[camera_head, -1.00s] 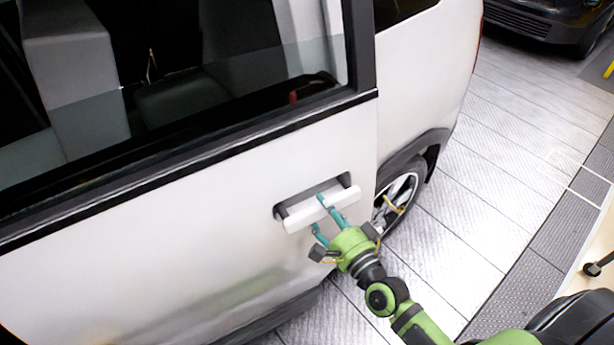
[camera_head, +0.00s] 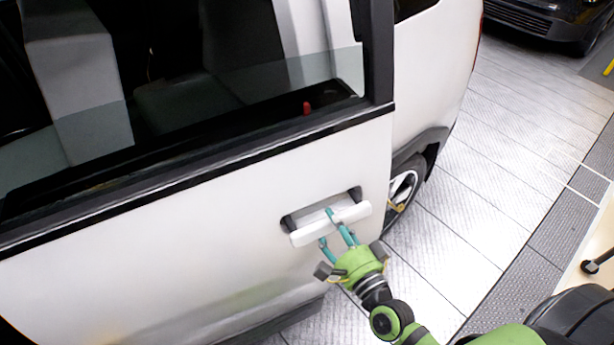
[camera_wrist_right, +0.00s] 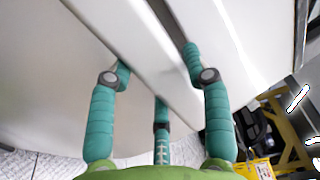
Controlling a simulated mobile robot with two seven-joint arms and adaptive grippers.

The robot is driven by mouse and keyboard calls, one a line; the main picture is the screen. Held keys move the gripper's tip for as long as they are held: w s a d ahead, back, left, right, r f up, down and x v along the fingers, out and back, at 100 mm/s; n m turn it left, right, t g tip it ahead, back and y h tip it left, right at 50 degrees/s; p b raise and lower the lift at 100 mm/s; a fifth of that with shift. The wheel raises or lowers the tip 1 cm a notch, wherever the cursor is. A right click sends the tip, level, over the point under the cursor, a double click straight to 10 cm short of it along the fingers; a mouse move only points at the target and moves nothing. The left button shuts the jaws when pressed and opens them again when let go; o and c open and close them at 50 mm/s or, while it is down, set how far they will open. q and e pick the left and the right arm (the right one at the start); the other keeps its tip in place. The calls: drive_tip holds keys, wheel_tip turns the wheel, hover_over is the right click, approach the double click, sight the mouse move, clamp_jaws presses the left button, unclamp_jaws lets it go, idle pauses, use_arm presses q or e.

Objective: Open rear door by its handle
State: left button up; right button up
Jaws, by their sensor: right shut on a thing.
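The white rear door (camera_head: 190,240) of the vehicle fills the left of the head view, and its rear edge stands out from the body. Its white bar handle (camera_head: 331,223) sits over a dark recess. My green right gripper (camera_head: 338,236) has its teal fingers around the handle bar. The right wrist view shows the fingers (camera_wrist_right: 158,90) on both sides of the white handle (camera_wrist_right: 142,45). The fingertips behind the bar are partly hidden. My left gripper is in neither view.
The vehicle's rear wheel (camera_head: 402,188) is just right of the door edge. Grey tiled floor (camera_head: 490,170) is open to the right. A dark car (camera_head: 540,20) stands at the top right. A yellow object (camera_wrist_right: 285,125) shows at the right of the wrist view.

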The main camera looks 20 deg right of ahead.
sight(333, 230)
drive_tip(key=shift+s+f, duration=0.1)
drive_tip(key=shift+s, duration=0.15)
drive_tip(key=shift+m+h, duration=0.5)
drive_tip(key=shift+h, duration=0.1)
drive_tip(key=shift+s+p, duration=0.4)
drive_tip(key=shift+s, duration=1.7)
drive_tip(key=shift+s, duration=0.7)
drive_tip(key=shift+s+m+h, duration=0.3)
drive_tip(key=shift+s+h, duration=0.4)
drive_tip(key=shift+s, duration=0.8)
drive_tip(key=o, duration=1.4)
drive_tip(key=shift+o, duration=0.2)
